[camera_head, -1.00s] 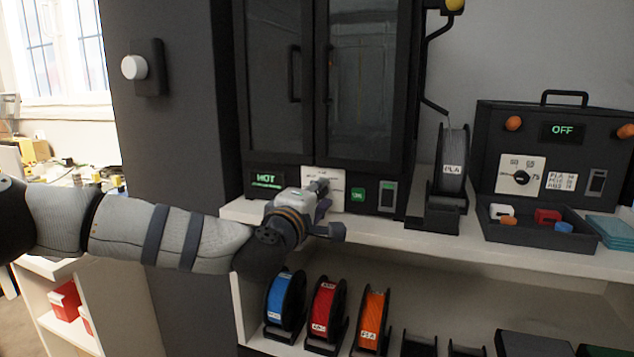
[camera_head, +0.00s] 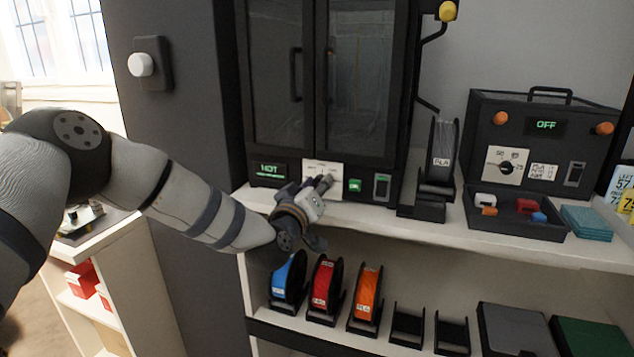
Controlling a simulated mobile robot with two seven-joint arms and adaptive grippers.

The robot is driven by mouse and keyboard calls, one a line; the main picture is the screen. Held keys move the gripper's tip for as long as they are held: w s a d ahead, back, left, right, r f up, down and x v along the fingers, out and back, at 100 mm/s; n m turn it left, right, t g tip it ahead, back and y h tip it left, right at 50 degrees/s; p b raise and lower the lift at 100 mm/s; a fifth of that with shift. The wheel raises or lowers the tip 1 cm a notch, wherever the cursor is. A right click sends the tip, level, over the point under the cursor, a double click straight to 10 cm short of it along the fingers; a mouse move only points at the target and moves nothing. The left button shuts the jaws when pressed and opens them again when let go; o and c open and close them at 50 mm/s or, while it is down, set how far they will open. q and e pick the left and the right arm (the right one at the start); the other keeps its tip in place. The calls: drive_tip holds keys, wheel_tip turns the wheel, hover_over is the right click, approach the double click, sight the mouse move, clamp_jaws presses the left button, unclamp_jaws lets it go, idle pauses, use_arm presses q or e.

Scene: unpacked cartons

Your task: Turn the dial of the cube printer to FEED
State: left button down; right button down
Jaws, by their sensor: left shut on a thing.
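The cube printer (camera_head: 364,85) is a tall black cabinet with two dark glass doors and a green "HOT" display at its lower left. Its white dial plate (camera_head: 334,168) sits below the doors. My left gripper (camera_head: 325,183) is at that plate, shut on the dial, with its fingers pointing up and right. The dial and most of the plate's lettering are hidden behind the fingers, so I cannot read the setting. My right gripper is not in view.
A green button (camera_head: 355,186) and a switch (camera_head: 382,187) are just right of the plate. A grey PLA spool (camera_head: 443,150) and a black box (camera_head: 545,125) reading "OFF" stand farther right. Blue (camera_head: 288,277), red (camera_head: 326,287) and orange (camera_head: 367,292) spools stand on the shelf below.

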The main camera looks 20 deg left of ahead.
use_arm(q)
drive_tip(key=shift+m, duration=0.6)
drive_tip(key=c, duration=1.3)
unclamp_jaws()
drive_tip(key=shift+c, duration=0.2)
drive_tip(key=s, duration=1.2)
drive_tip(key=shift+a, duration=0.25)
